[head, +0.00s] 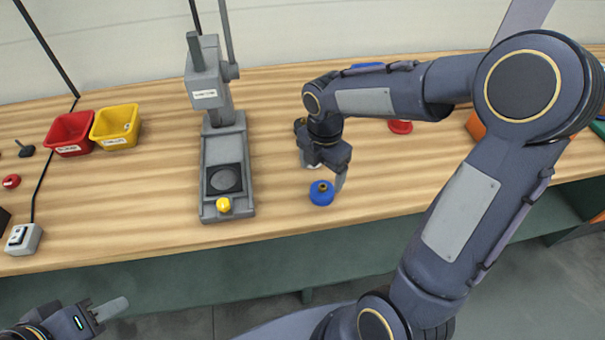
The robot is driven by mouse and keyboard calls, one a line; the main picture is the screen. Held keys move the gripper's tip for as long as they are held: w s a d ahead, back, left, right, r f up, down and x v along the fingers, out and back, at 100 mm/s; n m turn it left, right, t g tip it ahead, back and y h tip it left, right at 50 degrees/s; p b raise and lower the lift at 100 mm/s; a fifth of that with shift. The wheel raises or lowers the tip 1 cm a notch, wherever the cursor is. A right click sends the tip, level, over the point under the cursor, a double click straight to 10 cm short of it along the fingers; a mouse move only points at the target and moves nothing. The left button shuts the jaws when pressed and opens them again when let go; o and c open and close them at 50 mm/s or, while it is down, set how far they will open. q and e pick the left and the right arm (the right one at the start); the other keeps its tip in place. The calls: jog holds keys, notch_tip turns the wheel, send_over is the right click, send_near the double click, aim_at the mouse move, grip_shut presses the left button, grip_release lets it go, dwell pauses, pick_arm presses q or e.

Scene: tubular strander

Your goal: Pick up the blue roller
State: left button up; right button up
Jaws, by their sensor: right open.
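The blue roller (321,193) is a small round blue piece with a brass-coloured centre, lying on the wooden bench near its front edge. My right gripper (326,175) is open and points down just above and behind the roller. One finger shows to the right of the roller, and I cannot tell whether it touches it. My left gripper (108,310) is at the lower left, in front of and below the bench, far from the roller. I cannot tell whether its jaws are apart.
A grey press (218,140) with a yellow button stands left of the roller. Red (70,134) and yellow bins (116,127) sit further left, with a grey switch box (22,239) at the front left. A red piece (400,127) lies behind my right arm. Bench between press and roller is clear.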

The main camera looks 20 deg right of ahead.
aim_at(323, 186)
jog(key=f, duration=0.5)
jog(key=d+f, duration=0.1)
jog(key=f, duration=0.1)
jog(key=shift+w+f, duration=0.1)
jog(key=shift+f, duration=0.25)
jog(key=c, duration=1.5)
jog(key=shift+r, duration=0.1)
